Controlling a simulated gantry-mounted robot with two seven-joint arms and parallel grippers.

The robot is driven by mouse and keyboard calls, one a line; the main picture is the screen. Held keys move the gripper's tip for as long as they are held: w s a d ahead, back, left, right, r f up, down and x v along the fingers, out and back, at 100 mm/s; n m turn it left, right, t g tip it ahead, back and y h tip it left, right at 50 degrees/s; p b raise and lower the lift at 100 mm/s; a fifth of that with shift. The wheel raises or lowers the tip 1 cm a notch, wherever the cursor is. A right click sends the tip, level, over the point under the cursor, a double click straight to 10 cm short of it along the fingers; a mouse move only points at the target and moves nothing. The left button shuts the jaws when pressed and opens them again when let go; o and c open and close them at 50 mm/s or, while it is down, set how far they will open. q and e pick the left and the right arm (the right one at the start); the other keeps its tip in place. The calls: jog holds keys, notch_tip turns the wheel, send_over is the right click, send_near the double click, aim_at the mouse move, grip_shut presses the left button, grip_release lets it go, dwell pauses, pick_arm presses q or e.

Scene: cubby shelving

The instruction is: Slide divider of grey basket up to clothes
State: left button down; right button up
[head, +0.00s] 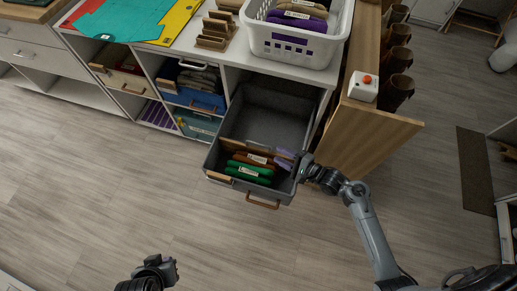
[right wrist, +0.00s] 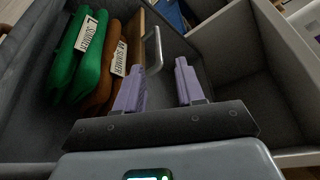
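The grey basket (head: 266,103) is pulled out of the shelving in the middle of the head view. Folded green clothes (head: 247,178) and brown clothes (head: 257,160) stand labelled at its front end. The wooden divider (head: 232,144) stands across the basket just behind the brown clothes; the right wrist view shows its edge (right wrist: 149,21) and a pale metal handle (right wrist: 157,48). My right gripper (right wrist: 158,66) is open over the basket's right side, its lavender fingers apart with the handle beyond and between them. My left gripper (head: 168,270) is low in the head view, far from the basket; its fingers are unclear.
The basket's rear half is empty. A wooden side panel (head: 365,135) with a white box with a red button (head: 363,86) stands right of the basket. A white laundry basket (head: 290,45) sits on the countertop above. Floor in front is clear.

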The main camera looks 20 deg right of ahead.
aim_at(259, 144)
jog(key=shift+w+a+f, duration=0.25)
jog(key=shift+w+f, duration=0.1)
jog(key=b+x, duration=0.4)
jog(key=x, duration=0.4)
jog(key=shift+w+a, duration=0.15)
jog(key=shift+w, duration=0.1)
jog(key=shift+w+a+f+b, duration=0.1)
jog(key=shift+w+a+b, duration=0.2)
jog(key=shift+w, duration=0.2)
grip_shut()
jog(key=shift+a, duration=0.1)
